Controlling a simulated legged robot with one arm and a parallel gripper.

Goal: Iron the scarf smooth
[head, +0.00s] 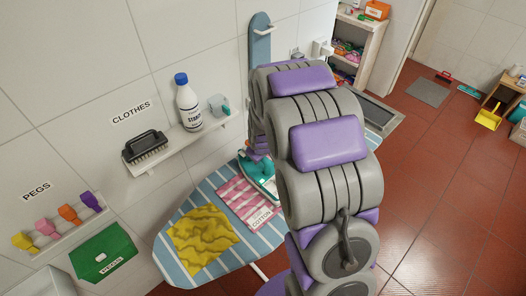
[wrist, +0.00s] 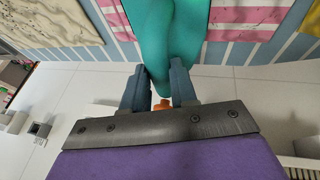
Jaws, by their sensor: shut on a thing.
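A wrinkled yellow cloth (head: 204,238), which looks like the scarf, lies on the left part of the blue-and-white striped ironing board (head: 172,272). A pink-striped cloth (head: 238,198) labelled COTTON lies to its right. A teal iron (head: 262,178) is at the right edge of the pink cloth, partly hidden by my arm. I cannot tell whether its base touches the board. In the wrist view my gripper (wrist: 158,78) is shut on the iron's teal handle (wrist: 157,45). In the head view my arm hides the gripper's fingers.
A wall shelf (head: 188,140) above the board holds a brush (head: 145,147), a starch bottle (head: 188,103) and a small teal-and-white item.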

